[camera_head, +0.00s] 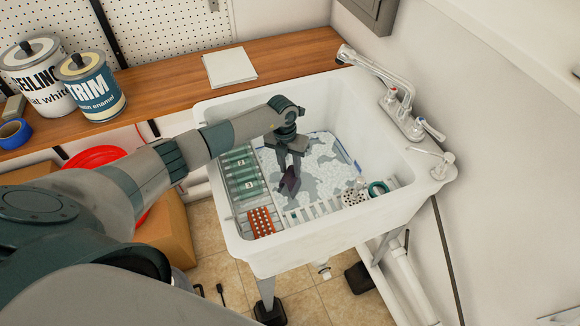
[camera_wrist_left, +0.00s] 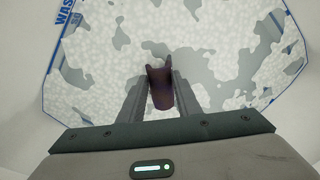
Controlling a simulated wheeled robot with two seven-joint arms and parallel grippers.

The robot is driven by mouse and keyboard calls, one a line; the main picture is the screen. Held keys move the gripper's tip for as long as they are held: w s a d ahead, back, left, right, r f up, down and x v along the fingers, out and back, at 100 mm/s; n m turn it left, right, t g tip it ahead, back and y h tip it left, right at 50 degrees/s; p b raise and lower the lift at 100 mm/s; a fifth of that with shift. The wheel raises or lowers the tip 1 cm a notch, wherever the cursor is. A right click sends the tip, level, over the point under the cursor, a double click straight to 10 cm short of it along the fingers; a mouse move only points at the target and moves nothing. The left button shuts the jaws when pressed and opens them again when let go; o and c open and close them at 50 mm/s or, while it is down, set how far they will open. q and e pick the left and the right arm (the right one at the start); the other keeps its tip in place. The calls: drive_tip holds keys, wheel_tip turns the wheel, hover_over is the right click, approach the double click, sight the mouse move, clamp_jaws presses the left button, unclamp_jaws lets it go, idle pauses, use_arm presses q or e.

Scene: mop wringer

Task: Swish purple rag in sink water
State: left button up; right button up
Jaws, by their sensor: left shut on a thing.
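The white sink (camera_head: 222,110) stands at the middle right, with foamy water (camera_head: 318,165) in its basin. The foam is patchy white with grey gaps. My left gripper (camera_head: 287,172) reaches down into the basin and is shut on the dark purple rag (camera_head: 290,182). In the left wrist view the rag (camera_wrist_left: 160,88) sits between the two fingers (camera_wrist_left: 160,100), with the foam beyond it. I cannot tell whether the rag's lower end touches the water. My right gripper is in neither view.
Green bottles or rolls (camera_head: 243,172) and an orange-red rack item (camera_head: 261,222) line the sink's left side. A green ring (camera_head: 378,188) lies at the front right. The faucet (camera_head: 375,68) rises at the back right. Paint cans (camera_head: 90,88) stand on the wooden counter (camera_head: 170,88).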

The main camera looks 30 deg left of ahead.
use_arm(q)
drive_tip(key=shift+d, duration=0.1)
drive_tip(key=shift+s+d+r+p, duration=0.15)
drive_tip(key=shift+s+d+p, duration=0.3)
drive_tip(key=shift+p, duration=0.15)
drive_tip(key=shift+s+d+p, duration=0.3)
drive_tip(key=shift+s+d, duration=0.25)
drive_tip(key=shift+d, duration=0.05)
drive_tip(key=w+a+b, duration=0.3)
drive_tip(key=b, duration=0.1)
drive_tip(key=shift+w+a+f, duration=0.2)
drive_tip(key=shift+a+f, duration=0.1)
drive_tip(key=shift+a, duration=0.1)
drive_tip(key=shift+w+a+r, duration=0.2)
drive_tip(key=shift+w+a, duration=0.15)
drive_tip(key=shift+a, duration=0.05)
drive_tip(key=shift+s, duration=0.1)
